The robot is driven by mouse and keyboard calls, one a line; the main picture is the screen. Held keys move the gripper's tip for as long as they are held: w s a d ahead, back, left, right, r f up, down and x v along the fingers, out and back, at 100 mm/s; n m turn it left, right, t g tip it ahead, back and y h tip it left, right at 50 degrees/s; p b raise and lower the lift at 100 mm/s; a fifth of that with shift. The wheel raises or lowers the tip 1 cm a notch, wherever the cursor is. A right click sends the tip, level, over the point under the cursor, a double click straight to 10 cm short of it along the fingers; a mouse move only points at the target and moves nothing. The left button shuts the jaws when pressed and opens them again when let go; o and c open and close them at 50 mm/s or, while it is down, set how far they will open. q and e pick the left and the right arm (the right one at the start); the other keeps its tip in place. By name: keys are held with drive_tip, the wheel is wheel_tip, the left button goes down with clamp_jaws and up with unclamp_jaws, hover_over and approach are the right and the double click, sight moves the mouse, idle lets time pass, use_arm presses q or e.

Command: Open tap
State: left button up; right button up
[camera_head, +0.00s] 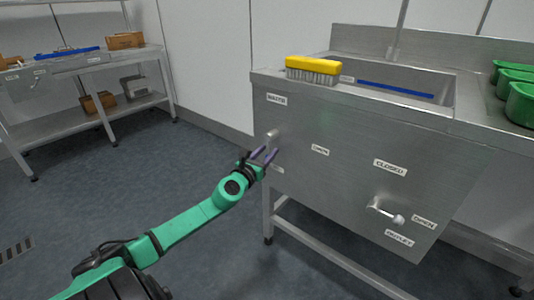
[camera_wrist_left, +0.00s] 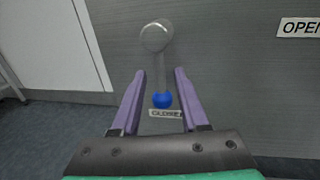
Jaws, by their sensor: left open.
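The tap lever (camera_wrist_left: 160,68) is a grey handle on the steel front panel of the sink, below a WATER label (camera_head: 277,99). In the left wrist view it hangs down from its round pivot and ends in a blue knob (camera_wrist_left: 161,100) over a CLOSED label (camera_wrist_left: 165,113). An OPEN label (camera_wrist_left: 300,27) is to its right. My left gripper (camera_head: 265,154) is open at the panel, its purple fingers on either side of the lever and knob, with gaps visible on both sides. In the head view the fingers hide the knob. My right gripper is not in view.
A second lever (camera_head: 385,210) with a white knob is lower right on the panel. A yellow brush (camera_head: 313,69) lies on the sink rim, with green bins (camera_head: 520,103) at the right. A steel table (camera_head: 90,123) stands back left. The floor between is clear.

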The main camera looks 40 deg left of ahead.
use_arm(q)
clamp_jaws()
idle(1.4)
